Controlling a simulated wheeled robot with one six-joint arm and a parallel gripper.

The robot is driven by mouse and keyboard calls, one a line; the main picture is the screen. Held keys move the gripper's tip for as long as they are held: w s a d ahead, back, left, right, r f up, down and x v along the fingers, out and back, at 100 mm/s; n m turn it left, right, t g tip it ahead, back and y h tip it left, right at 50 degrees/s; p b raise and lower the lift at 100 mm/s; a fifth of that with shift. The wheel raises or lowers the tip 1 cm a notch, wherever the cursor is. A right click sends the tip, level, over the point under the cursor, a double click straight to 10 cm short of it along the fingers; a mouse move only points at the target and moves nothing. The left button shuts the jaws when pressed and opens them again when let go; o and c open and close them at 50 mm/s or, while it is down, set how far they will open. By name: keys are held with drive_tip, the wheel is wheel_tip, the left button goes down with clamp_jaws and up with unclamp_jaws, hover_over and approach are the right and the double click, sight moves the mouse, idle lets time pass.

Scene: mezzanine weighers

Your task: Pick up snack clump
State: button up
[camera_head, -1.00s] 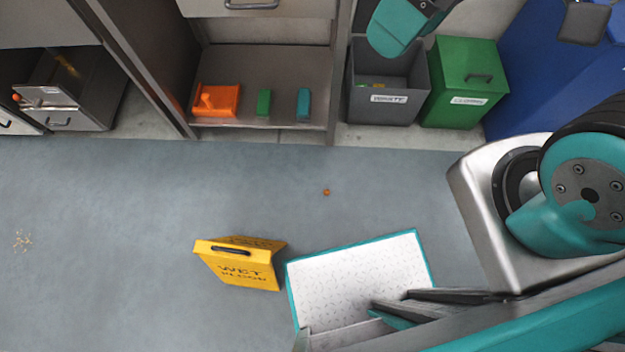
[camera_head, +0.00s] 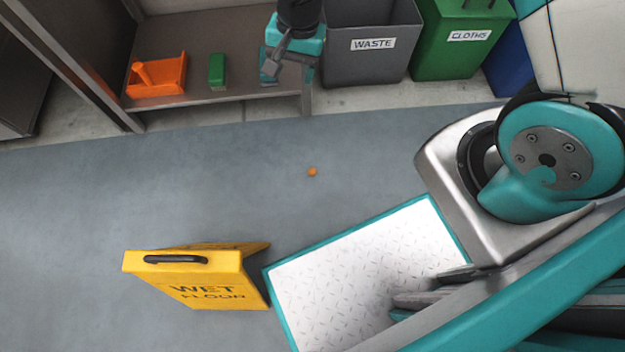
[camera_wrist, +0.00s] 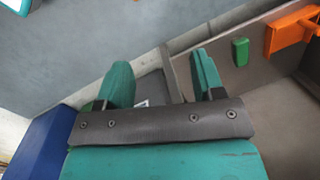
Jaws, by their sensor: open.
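The snack clump appears to be the small orange-brown lump (camera_head: 312,171) on the grey floor, near the middle of the head view. It stands alone with bare floor around it. I cannot make it out in the wrist view. My gripper (camera_head: 288,72) is high in the head view, in front of the shelf edge and beside the waste bin, well beyond the lump. In the wrist view my gripper (camera_wrist: 163,78) has its two teal fingers spread apart with nothing between them.
A yellow wet-floor sign (camera_head: 200,290) stands at lower left. The low shelf (camera_head: 200,55) holds an orange dustpan-like item (camera_head: 160,85) and a green block (camera_head: 217,70). A grey waste bin (camera_head: 375,68) and green cloths bin (camera_head: 455,55) stand at the back. Floor left of the lump is clear.

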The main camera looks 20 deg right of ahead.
drive_tip(key=d+f+m+h+b, duration=0.2)
drive_tip(key=f+b, duration=0.5)
drive_tip(key=f, duration=1.1)
drive_tip(key=d+f+m+b, duration=0.2)
drive_tip(key=f+m+b, duration=0.35)
drive_tip(key=f, duration=1.15)
drive_tip(key=n+b, duration=0.2)
drive_tip(key=b, duration=0.7)
hover_over(312, 170)
drive_tip(key=f, duration=0.7)
drive_tip(key=s+f, duration=0.1)
drive_tip(key=f, duration=0.3)
drive_tip(key=shift+f, duration=0.2)
drive_tip(key=f+b, duration=0.1)
drive_tip(key=f, duration=0.1)
drive_tip(key=f+b, duration=0.1)
drive_tip(key=b, duration=0.1)
drive_tip(key=f+b, duration=0.2)
drive_tip(key=shift+w+f, duration=0.3)
drive_tip(key=shift+w, duration=0.1)
drive_tip(key=shift+r, duration=0.1)
drive_tip(key=shift+c, duration=0.4)
drive_tip(key=c, duration=0.9)
